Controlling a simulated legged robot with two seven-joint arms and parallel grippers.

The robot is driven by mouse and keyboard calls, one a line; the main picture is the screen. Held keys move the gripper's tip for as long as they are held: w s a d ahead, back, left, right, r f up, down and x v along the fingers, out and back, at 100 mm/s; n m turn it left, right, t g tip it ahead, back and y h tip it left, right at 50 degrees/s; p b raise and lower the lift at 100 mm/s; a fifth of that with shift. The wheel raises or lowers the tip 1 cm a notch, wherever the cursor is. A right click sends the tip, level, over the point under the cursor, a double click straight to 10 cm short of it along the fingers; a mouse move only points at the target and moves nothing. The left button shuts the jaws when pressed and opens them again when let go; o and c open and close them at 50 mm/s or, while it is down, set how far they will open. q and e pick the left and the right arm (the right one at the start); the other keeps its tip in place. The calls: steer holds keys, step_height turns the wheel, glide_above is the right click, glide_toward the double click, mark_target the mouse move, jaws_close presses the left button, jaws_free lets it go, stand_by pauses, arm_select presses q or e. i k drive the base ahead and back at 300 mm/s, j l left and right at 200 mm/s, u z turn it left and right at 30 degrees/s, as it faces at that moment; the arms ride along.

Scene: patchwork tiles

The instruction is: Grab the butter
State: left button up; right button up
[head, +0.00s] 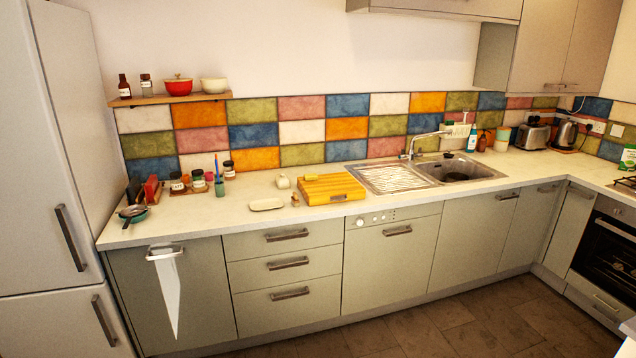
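No item is clearly recognisable as butter at this distance. A small yellow block (311,177) lies on the back left part of the wooden cutting board (345,190); it could be the butter, but it is too small to be sure. A cream oblong dish (267,204) sits on the counter left of the board and looks empty. A small cream lidded or handled piece (282,182) stands behind the dish. Neither of my grippers is in view.
The counter (210,215) runs along the tiled wall. A small wooden shaker (295,200) stands by the board. Several jars stand left (197,179), and a pan (132,214) lies near the fridge (40,150). The sink (455,170) is right of the board. The floor is clear.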

mark_target(313, 176)
steer(key=i+l+u, duration=0.1)
steer(key=i, duration=1.25)
steer(key=i+j+u, duration=0.2)
steer(key=i, duration=0.3)
steer(key=j, duration=0.05)
